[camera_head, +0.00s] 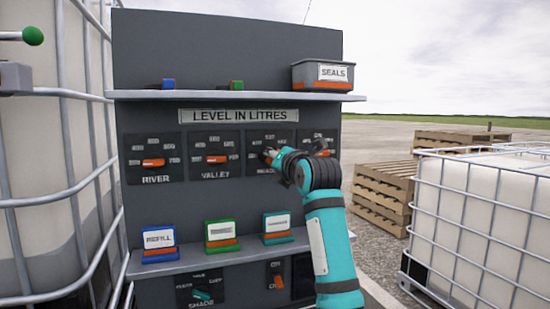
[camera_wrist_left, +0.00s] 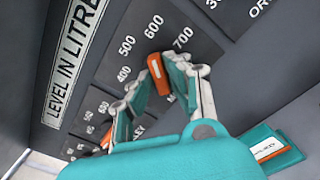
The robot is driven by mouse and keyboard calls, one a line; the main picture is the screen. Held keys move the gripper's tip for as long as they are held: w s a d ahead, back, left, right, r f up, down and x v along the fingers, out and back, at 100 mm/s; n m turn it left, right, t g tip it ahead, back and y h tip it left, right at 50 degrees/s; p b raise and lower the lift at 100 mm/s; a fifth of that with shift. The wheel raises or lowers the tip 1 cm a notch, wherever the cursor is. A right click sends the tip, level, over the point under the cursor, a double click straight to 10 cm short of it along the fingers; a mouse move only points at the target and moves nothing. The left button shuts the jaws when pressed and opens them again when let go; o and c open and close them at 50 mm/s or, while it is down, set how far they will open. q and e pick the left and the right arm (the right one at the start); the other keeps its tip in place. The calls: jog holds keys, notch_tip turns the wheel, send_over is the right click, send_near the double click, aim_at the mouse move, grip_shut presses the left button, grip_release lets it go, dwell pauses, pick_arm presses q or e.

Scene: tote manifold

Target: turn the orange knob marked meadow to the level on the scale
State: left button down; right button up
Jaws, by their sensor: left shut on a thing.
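The meadow dial (camera_head: 272,141) is the third on the dark panel under the "LEVEL IN LITRES" sign (camera_head: 239,115); its name is partly covered in the head view. In the left wrist view its orange knob (camera_wrist_left: 159,74) sits between my left gripper's fingers, and the scale numbers 400, 500, 600 and 700 show around it. The knob's far end points roughly toward 600. My left gripper (camera_head: 273,157) is shut on this knob; it also shows in the left wrist view (camera_wrist_left: 153,88). In the head view the fingers hide most of the knob. My right gripper is not in view.
River (camera_head: 153,162) and valley (camera_head: 217,159) knobs sit left of it; another dial (camera_head: 318,136) is partly hidden at right. The upper shelf holds a seals bin (camera_head: 323,75). The lower shelf holds blue, green and teal card stands. Caged tanks flank the panel.

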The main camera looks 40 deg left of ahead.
pick_arm(q)
jog(key=shift+f+m, duration=0.1)
jog(key=shift+m, duration=0.5)
jog(key=c, duration=1.3)
grip_release()
jog(key=shift+c, duration=0.2)
jog(key=shift+o, duration=0.3)
jog(key=v, duration=0.7)
jog(key=shift+d, duration=0.25)
jog(key=shift+s, duration=0.1)
